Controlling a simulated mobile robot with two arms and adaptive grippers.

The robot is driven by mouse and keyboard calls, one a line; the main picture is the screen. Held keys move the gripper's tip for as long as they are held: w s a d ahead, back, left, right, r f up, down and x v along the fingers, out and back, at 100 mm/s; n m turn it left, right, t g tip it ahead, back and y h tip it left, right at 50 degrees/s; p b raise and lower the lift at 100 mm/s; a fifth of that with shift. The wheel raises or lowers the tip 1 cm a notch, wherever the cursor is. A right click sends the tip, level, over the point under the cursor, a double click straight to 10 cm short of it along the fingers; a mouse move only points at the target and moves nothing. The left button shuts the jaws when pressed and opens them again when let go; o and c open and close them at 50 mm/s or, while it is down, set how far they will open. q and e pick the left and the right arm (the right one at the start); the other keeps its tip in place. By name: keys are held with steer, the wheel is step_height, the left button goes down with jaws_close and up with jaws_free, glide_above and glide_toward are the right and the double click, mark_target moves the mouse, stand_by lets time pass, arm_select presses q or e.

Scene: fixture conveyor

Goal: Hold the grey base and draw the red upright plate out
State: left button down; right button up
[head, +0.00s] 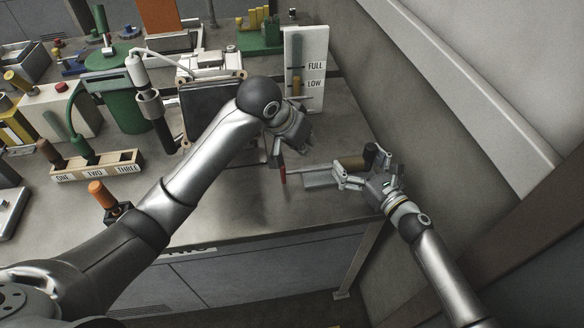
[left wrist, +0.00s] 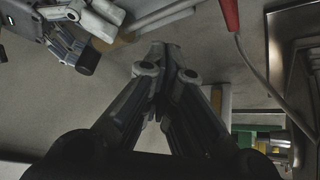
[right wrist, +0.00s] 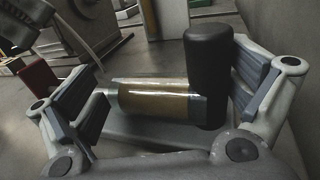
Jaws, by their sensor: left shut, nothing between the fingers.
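The red upright plate (head: 282,169) stands at the left end of a thin rod, near the table's front right. It shows in the left wrist view (left wrist: 230,14) and partly behind a finger in the right wrist view (right wrist: 38,78). The grey base (head: 318,179) lies low beside it, also seen in the right wrist view (right wrist: 150,133). An amber cylinder (right wrist: 152,99) and a black upright post (right wrist: 208,72) sit over the base. My right gripper (head: 361,167) is open, its fingers spread on either side of these parts. My left gripper (head: 277,151) is shut and empty, just above the plate.
A white FULL/LOW gauge board (head: 308,92) stands behind. A dark panel (head: 210,108), a green tank (head: 112,103) and a ONE-TWO-THREE block (head: 97,166) are to the left. A wall rises at the right. The table's front middle is mostly clear.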

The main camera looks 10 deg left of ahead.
steer(key=shift+w, duration=0.1)
steer(key=shift+r, duration=0.1)
steer(key=v, duration=1.2)
stand_by(0.4)
